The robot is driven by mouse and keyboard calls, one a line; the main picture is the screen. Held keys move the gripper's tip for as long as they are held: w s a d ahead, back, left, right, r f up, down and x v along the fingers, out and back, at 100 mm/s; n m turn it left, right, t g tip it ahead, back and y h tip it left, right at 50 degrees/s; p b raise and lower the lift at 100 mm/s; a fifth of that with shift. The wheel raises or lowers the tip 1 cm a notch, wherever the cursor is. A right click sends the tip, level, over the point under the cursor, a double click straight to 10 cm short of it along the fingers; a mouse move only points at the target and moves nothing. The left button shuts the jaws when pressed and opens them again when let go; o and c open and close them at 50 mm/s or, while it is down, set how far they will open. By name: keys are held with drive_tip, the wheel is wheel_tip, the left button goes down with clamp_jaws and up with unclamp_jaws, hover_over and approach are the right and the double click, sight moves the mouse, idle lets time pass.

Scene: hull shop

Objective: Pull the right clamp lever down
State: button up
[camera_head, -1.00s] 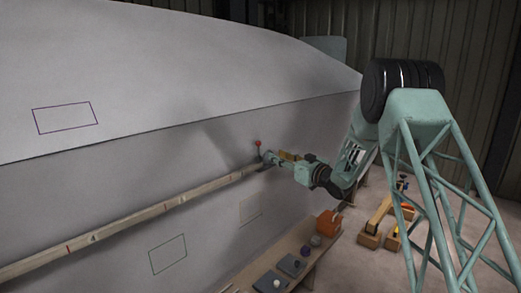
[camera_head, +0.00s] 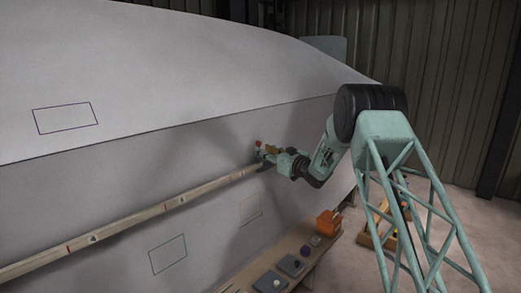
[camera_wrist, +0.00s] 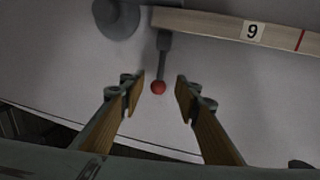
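The clamp lever (camera_wrist: 164,50) is a short dark stem with a red ball knob (camera_wrist: 158,87), at the end of the wooden batten (camera_wrist: 225,27). In the head view the red knob (camera_head: 258,144) stands above the batten (camera_head: 140,216), at its far right end. My gripper (camera_wrist: 159,84) is open in the wrist view, with wood-faced fingers on either side of the knob and gaps on both sides. Whether the knob lies at fingertip depth is unclear. In the head view my gripper (camera_head: 266,154) is small, close to the knob, and partly hides the batten's end.
A grey round fitting (camera_wrist: 116,16) sits beside the lever in the wrist view. The batten carries a "9" label (camera_wrist: 254,31). The pale hull (camera_head: 200,130) fills the left. A bench (camera_head: 300,240) below holds grey plates and an orange box (camera_head: 328,222).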

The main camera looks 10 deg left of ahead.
sight(261, 160)
drive_tip(key=shift+x, duration=1.6)
drive_tip(key=shift+c, duration=0.9)
clamp_jaws()
